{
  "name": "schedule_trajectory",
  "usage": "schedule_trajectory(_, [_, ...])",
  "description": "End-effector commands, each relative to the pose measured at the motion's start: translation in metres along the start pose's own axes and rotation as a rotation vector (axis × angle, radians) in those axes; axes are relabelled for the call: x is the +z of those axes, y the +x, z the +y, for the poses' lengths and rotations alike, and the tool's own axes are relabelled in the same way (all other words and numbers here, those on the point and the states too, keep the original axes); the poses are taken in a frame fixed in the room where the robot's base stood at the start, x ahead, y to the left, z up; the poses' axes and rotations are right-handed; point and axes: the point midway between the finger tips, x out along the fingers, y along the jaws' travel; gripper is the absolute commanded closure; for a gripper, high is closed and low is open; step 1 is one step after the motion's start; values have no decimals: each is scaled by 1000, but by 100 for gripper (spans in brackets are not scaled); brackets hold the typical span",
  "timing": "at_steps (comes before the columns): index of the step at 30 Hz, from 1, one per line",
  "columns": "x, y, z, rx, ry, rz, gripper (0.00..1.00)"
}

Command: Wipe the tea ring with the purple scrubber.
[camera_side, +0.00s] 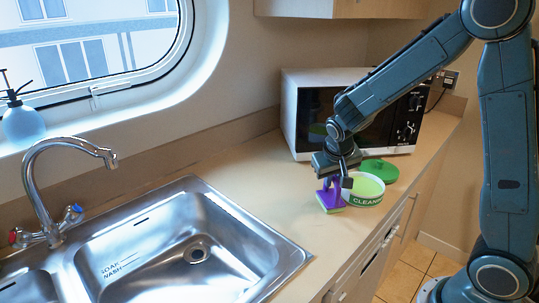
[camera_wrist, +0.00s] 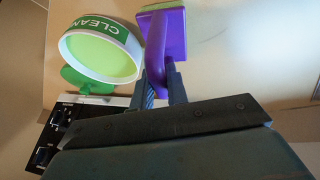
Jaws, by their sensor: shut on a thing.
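The purple scrubber (camera_side: 328,200) is at the counter's right part, left of the white tub, with a pale green pad under its purple body. In the wrist view the scrubber (camera_wrist: 174,32) shows its purple handle between my fingers. My gripper (camera_side: 337,182) is shut on that handle from above; its fingers also show in the wrist view (camera_wrist: 162,85). I cannot tell whether the pad touches the counter.
The tub (camera_side: 363,190), lettered "CLEAN", holds pale green stuff close beside the scrubber. A green lid (camera_side: 380,171) lies behind it, before the microwave (camera_side: 300,115). A steel sink (camera_side: 180,245) with a tap (camera_side: 32,170) is at left. The counter (camera_side: 250,165) between is clear.

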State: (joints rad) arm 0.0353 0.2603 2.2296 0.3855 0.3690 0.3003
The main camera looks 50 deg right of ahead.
Motion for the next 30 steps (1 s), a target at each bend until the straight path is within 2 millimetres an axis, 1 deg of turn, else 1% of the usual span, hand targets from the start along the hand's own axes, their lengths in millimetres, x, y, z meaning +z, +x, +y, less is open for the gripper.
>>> schedule_trajectory(30, [38,-31,-72,-1,-4,-2,100])
